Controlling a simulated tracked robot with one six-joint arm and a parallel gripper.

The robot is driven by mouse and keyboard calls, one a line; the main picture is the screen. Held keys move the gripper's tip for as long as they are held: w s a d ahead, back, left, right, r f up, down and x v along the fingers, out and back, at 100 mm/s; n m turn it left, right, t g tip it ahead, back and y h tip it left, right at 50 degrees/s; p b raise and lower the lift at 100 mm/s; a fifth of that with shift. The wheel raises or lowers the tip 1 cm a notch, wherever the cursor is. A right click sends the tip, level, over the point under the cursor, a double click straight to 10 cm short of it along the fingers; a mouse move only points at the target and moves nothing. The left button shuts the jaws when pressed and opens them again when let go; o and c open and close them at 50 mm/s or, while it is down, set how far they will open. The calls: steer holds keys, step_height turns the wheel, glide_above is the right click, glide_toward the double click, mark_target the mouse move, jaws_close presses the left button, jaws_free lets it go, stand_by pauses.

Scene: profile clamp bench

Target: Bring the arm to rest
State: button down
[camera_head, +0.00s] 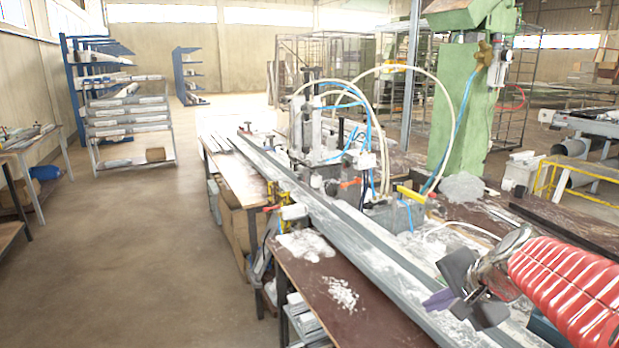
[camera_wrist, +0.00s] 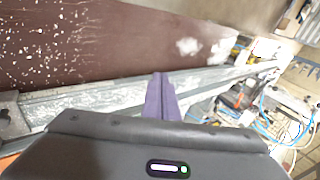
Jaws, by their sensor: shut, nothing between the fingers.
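My gripper (camera_head: 440,300) is at the lower right of the head view, at the end of my red-sleeved arm. It is over the long grey metal profile rail (camera_head: 350,225) of the clamp bench. In the wrist view its purple fingers (camera_wrist: 161,97) are together and nothing is between them. Behind the fingers the rail (camera_wrist: 100,97) runs across the view. Whether the fingertips touch the rail cannot be told. The clamp unit (camera_head: 320,140) with blue and white hoses stands farther along the rail, apart from my gripper.
A brown bench top (camera_head: 345,300) with white shavings lies left of the rail. A green machine column (camera_head: 462,115) stands behind at the right. A yellow railing (camera_head: 580,178) is at the far right. A shelf rack (camera_head: 128,125) stands at the back left. The floor at left is open.

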steer(key=s+a+n, duration=0.3)
steer(key=s+n, duration=0.1)
steer(key=s, duration=0.2)
steer(key=s+a+f+n+g+h, duration=0.1)
steer(key=s+a+n, duration=0.2)
steer(key=s, duration=0.4)
steer(key=s+a+f+n+h, duration=0.1)
steer(key=s+a+n, duration=0.2)
steer(key=s+n, duration=0.2)
steer(key=shift+s+f+n, duration=0.15)
steer(key=shift+s+n, duration=0.15)
steer(key=shift+s, duration=0.35)
